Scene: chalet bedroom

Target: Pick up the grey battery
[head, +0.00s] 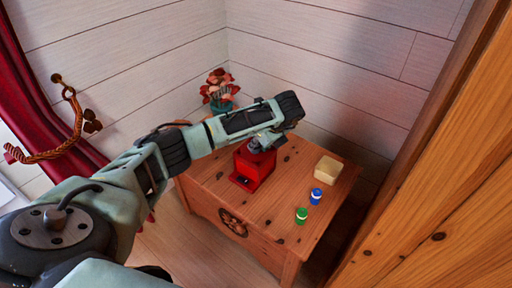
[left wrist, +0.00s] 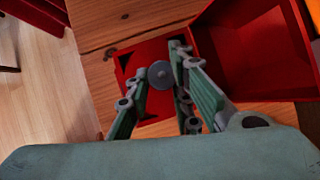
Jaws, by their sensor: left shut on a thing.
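The grey battery (left wrist: 161,75) is a round grey disc in the left wrist view. My left gripper (left wrist: 158,68) is shut on it, with one finger at each side of the disc. A red surface with dark corner marks (left wrist: 142,55) is behind the battery; I cannot tell whether they touch. In the head view my left gripper (head: 264,142) is over the red box (head: 250,172) on the wooden chest, and the battery cannot be made out there. My right gripper is not in view.
A potted flower (head: 220,90) stands behind my arm. A wooden panel (head: 440,180) rises at the right.

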